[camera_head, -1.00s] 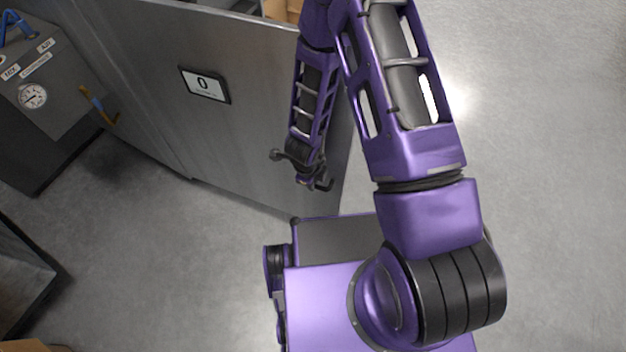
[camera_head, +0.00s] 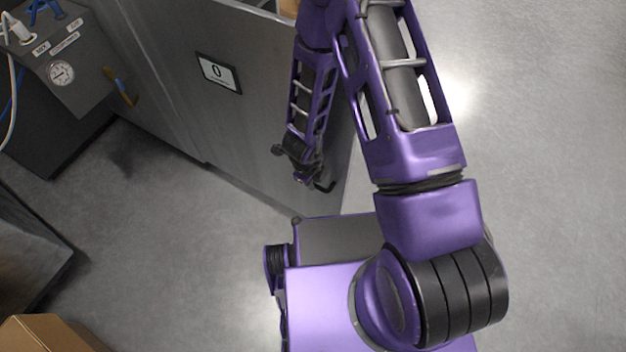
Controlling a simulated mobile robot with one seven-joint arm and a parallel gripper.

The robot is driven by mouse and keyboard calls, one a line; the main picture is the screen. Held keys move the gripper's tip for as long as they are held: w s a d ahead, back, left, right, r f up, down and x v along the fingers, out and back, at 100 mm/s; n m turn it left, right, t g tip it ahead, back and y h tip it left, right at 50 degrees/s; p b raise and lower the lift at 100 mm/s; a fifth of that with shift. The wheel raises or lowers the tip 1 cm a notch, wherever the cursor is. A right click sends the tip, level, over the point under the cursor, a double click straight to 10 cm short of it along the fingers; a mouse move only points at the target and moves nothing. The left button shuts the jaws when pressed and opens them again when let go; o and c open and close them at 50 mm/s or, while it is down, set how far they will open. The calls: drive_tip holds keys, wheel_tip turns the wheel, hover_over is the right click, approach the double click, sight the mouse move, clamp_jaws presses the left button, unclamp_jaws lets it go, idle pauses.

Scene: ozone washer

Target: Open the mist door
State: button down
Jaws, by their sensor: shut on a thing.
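The handle is mostly hidden by my gripper, and the fingertips are small and dark. My purple arm covers part of the door's right edge.
A dark grey control box (camera_head: 85,75) with a gauge, labels and blue fittings stands at the upper left. A dark metal unit (camera_head: 25,255) and a cardboard box (camera_head: 45,335) are at the lower left. The floor on the right is clear.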

drive_tip(key=shift+w+a, duration=0.1)
drive_tip(key=c, duration=0.8)
unclamp_jaws()
drive_tip(key=shift+c, duration=0.2)
wheel_tip(320, 180, up, 17)
drive_tip(key=s+a+p, duration=0.1)
drive_tip(key=s+p, duration=0.1)
drive_tip(key=p, duration=0.6)
drive_tip(key=shift+s+a, duration=0.3)
drive_tip(key=shift+a, duration=0.1)
drive_tip(key=shift+r, duration=0.1)
